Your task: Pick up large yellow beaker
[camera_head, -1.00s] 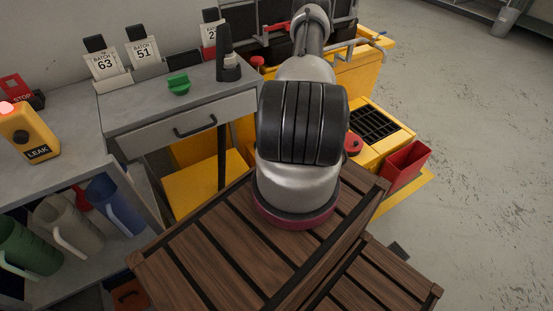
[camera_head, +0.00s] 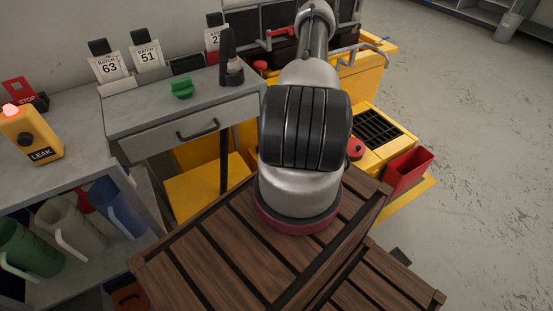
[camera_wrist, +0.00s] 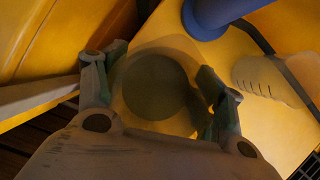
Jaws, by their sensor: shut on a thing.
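A large yellow beaker (camera_wrist: 135,105) shows in the wrist view, seen from its open end with a dark round inside. My gripper (camera_wrist: 158,78) has a finger on each side of the beaker and is shut on it. In the head view my arm hides the gripper and this beaker. A blue vessel (camera_wrist: 212,18) and a whitish vessel with markings (camera_wrist: 268,78) are close by on the right in the wrist view, on a yellow surface (camera_wrist: 240,130).
Blue (camera_head: 115,207), grey (camera_head: 72,228) and green (camera_head: 30,246) jugs stand on the lower left shelf. A leak box (camera_head: 28,135) with a lit red lamp sits above. A wooden slatted surface (camera_head: 215,248) is in front. Open floor (camera_head: 480,130) lies to the right.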

